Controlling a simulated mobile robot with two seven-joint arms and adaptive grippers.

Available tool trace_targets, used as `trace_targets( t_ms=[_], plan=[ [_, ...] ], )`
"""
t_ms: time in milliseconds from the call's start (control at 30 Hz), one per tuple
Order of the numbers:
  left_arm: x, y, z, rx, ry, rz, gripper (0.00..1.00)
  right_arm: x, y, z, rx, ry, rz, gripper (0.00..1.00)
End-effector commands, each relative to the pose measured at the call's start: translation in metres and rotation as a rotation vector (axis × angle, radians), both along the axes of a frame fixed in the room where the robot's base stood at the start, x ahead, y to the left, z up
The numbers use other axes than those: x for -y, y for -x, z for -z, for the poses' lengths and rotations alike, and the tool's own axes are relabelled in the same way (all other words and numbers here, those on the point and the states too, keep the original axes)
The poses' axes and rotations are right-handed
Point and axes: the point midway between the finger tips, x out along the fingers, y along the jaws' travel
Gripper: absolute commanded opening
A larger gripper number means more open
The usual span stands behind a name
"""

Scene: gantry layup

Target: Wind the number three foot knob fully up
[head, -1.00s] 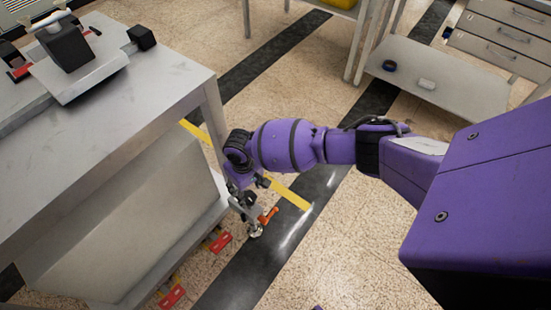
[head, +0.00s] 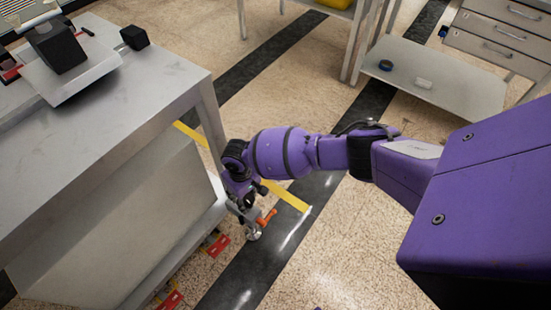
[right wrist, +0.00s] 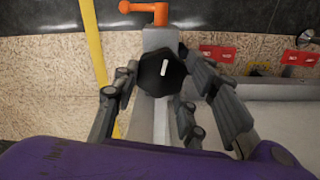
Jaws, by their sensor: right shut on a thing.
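A black faceted foot knob (right wrist: 161,74) with a white mark on its face sits between the fingers of my right gripper (right wrist: 160,80) in the right wrist view. The gripper is shut on it. An orange lever (right wrist: 145,8) stands just beyond the knob; it also shows in the head view (head: 267,217), beside a round metal foot (head: 253,234) on the floor. My right gripper (head: 246,204) reaches down there at the bench's lower corner, and its fingers hide the knob in that view. I cannot read the foot's number. My left gripper is out of view.
The grey bench (head: 150,110) stands close on the left, with its lower edge beside my gripper. Red floor tags (head: 219,244) lie along its base. A yellow floor strip (head: 288,196) and dark band run past. Open floor lies to the right.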

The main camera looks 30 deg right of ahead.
Motion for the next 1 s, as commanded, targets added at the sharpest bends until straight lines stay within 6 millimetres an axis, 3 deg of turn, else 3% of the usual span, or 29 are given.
trace_targets(
  t_ms=[367, 1000],
  plan=[
    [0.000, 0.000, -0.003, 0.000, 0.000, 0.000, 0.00, 0.007, -0.005, -0.002, 0.005, 0.014, -0.126, 0.13],
    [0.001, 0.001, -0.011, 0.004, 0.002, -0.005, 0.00, 0.008, -0.008, -0.002, 0.003, 0.019, -0.688, 0.13]
  ],
)
